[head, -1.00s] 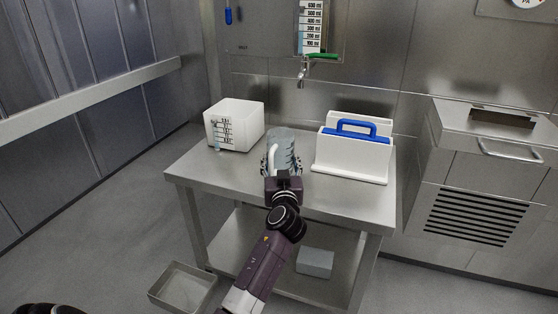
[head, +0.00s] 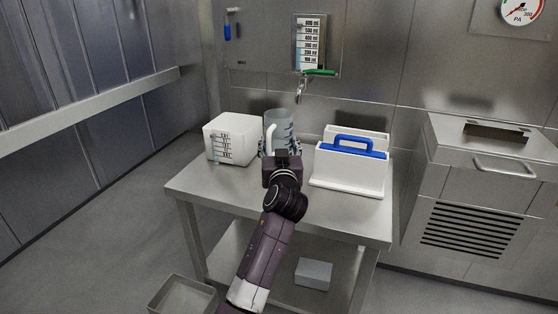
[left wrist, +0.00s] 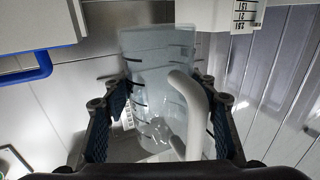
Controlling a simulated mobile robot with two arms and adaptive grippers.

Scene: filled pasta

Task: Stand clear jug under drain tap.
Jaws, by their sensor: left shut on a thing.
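The clear jug (head: 279,124) with dark level marks and a white handle stands upright in the head view, at the back middle of the steel table. My left gripper (head: 281,150) is shut on it, with a finger on each side. In the left wrist view the jug (left wrist: 150,62) fills the space between the gripper's (left wrist: 163,105) fingers, its handle towards the camera. The jug's base is hidden, so I cannot tell whether it touches the table. The drain tap (head: 300,92) with a green lever (head: 319,72) is on the wall, above and slightly right of the jug.
A white marked container (head: 233,137) stands close left of the jug. A white holder (head: 347,173) with a blue handle stands close right. The table's (head: 215,190) front left is clear. A steel cabinet (head: 480,180) is at right; a grey tray (head: 180,297) is low at left.

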